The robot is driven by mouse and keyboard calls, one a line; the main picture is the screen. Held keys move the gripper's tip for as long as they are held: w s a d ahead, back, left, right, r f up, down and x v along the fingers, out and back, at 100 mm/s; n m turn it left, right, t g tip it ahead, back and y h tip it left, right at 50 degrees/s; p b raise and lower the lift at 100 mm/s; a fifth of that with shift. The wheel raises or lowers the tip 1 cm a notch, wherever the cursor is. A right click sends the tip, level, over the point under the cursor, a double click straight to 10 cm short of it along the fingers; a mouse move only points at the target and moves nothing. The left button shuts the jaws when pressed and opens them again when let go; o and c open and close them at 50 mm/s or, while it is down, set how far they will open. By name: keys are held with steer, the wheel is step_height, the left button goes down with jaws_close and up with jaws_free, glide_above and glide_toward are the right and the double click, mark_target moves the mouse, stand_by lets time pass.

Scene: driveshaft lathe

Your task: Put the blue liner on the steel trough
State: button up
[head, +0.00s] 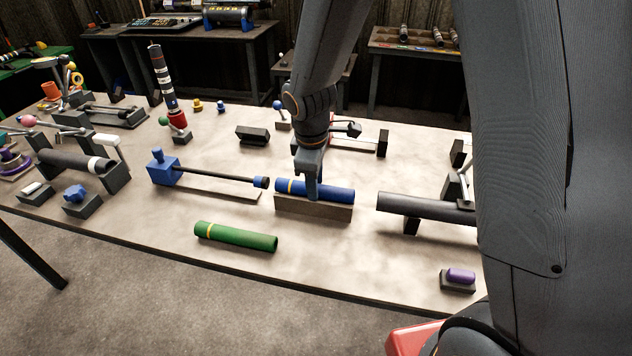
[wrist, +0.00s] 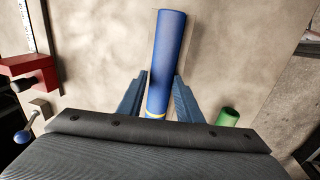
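The blue liner (head: 338,192) is a blue tube with a yellow band near one end. It lies level along the top of a long grey-brown block (head: 312,208), which looks like the steel trough. The liner is lined up with this block, resting on it or just above it; I cannot tell which. My gripper (head: 313,193) reaches down from above around the liner's middle. In the wrist view the liner (wrist: 167,55) runs between the two fingers (wrist: 161,80), which appear to touch its sides. The underside of the liner is hidden.
A green tube (head: 236,237) lies on the table in front. A blue block with a dark rod (head: 215,175) is to the left, a dark cylinder (head: 425,207) to the right, and a purple piece (head: 460,276) at front right. The table is bare between them.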

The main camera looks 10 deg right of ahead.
step_height(320, 180, up, 11)
steer(key=s+b, duration=0.2)
steer(key=s+d+f+m, duration=0.6)
steer(key=s+d+m, duration=0.4)
steer(key=s+m, duration=0.2)
steer(key=shift+f+m+y, duration=0.3)
steer(key=shift+f+m, duration=0.1)
steer(key=shift+m, duration=0.4)
